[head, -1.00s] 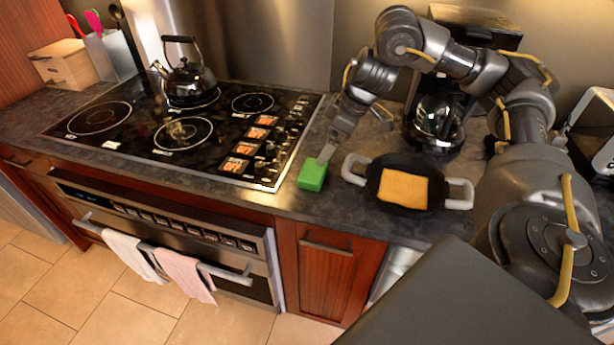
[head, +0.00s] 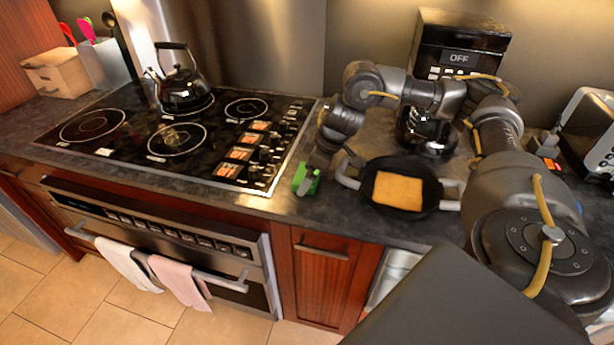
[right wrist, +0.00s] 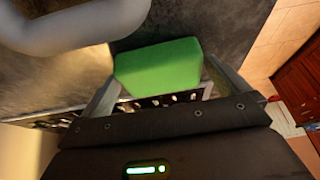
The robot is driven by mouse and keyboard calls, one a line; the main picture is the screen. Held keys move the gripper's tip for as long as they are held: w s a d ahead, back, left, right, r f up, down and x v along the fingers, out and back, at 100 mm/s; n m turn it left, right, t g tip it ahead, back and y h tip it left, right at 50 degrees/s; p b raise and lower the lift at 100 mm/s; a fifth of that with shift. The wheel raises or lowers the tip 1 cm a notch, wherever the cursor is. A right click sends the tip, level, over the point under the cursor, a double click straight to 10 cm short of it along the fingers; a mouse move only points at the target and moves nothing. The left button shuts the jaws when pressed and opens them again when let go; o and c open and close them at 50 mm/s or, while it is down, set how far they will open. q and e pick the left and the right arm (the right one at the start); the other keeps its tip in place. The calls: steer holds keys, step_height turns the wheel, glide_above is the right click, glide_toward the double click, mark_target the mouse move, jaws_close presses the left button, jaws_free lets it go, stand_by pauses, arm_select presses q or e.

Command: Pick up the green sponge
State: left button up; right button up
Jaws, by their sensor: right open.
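The green sponge (head: 312,185) lies on the dark counter between the cooktop and the pan. My right gripper (head: 308,178) is over it from above and partly hides it in the head view. In the right wrist view the sponge (right wrist: 158,68) sits between the two open fingers of my right gripper (right wrist: 160,88). The fingers stand on either side of it; whether they touch it I cannot tell. My left gripper is not in view.
A black pan (head: 420,205) with light handles and a bread slice (head: 397,190) stands close right of the sponge. The cooktop (head: 180,140) with a kettle (head: 184,92) lies to the left. A coffee maker (head: 455,60) stands behind.

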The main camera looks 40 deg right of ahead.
steer(key=shift+w+a+f, duration=0.1)
steer(key=shift+f, duration=0.25)
steer(key=shift+c, duration=0.3)
steer(key=c, duration=0.7)
steer(key=shift+r, duration=0.15)
steer(key=shift+c, duration=0.2)
